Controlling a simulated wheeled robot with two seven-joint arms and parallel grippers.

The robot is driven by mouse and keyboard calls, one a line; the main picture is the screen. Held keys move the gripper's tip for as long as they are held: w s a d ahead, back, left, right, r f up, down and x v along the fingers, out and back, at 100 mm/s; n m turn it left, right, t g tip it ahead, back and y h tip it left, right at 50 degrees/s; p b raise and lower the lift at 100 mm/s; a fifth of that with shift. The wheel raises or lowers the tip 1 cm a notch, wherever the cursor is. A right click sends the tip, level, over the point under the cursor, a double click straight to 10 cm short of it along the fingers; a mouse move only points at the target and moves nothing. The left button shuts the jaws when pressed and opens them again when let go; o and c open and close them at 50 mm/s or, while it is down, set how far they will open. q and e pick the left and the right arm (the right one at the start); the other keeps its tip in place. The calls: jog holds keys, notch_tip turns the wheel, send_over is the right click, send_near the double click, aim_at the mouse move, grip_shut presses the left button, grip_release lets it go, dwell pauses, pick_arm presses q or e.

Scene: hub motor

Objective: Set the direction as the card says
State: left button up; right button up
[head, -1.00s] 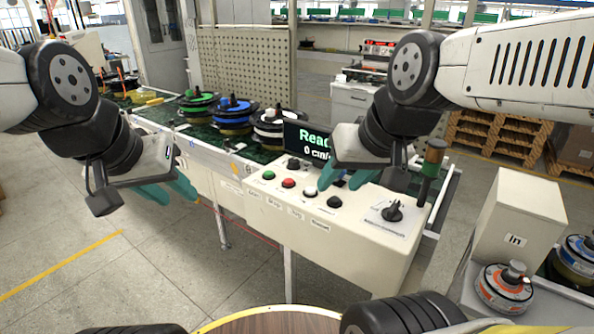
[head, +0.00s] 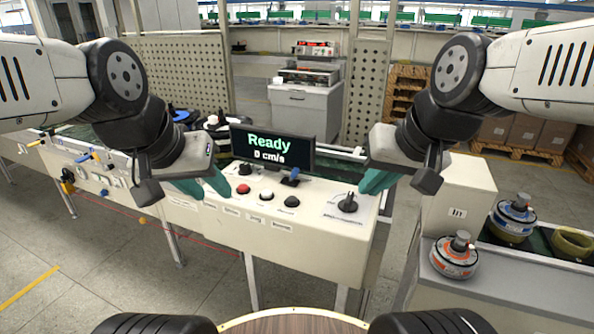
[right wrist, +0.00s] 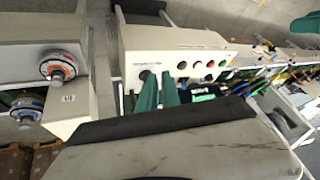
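The cream control box (head: 300,240) stands in front of me with a screen (head: 271,148) reading "Ready 0 cm/s". A black rotary knob (head: 347,203) sits on a white label at its right end; the knob also shows in the right wrist view (right wrist: 143,75). The label's small print is unreadable. A card reading "In" (head: 457,212) is on a cream box at the right. My right gripper (head: 376,181) is open and empty, above and just right of the knob. My left gripper (head: 207,187) looks open and empty, by the box's left end.
A red button (head: 243,188), a white button (head: 266,196), a black button (head: 291,201) and a blue-topped switch (head: 293,176) lie between my grippers. Orange-banded (head: 454,255) and blue-banded (head: 512,220) motors are at the right. The conveyor runs behind the box.

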aim_at(294, 176)
jog(key=w+m, duration=0.2)
jog(key=w+a+m+y, duration=0.1)
jog(key=w+m, duration=0.1)
jog(key=w+m+g, duration=0.1)
jog(key=w+m, duration=0.1)
jog(key=shift+w+a+f, duration=0.15)
jog(key=shift+a, duration=0.25)
grip_shut()
jog(key=w+f+m+y, duration=0.1)
jog(key=w+f+m, duration=0.3)
jog(key=w+m, duration=0.3)
jog(key=w+f+m+y, duration=0.1)
jog(key=w+f+m, duration=0.3)
jog(key=w+m, duration=0.3)
jog(key=w+a+f+m, duration=0.1)
jog(key=w+f+m, duration=0.2)
jog(key=w+m, duration=0.5)
jog(key=shift+f+g+y, duration=0.4)
jog(key=x, duration=0.9)
jog(key=shift+a+f, duration=0.1)
jog(key=shift+f, duration=0.15)
jog(key=w+a, duration=0.2)
jog(key=shift+w+r, duration=0.3)
jog(key=shift+r, duration=0.1)
jog(key=shift+w+a+r, duration=0.15)
jog(key=shift+w+a, duration=0.1)
jog(key=shift+w, duration=0.1)
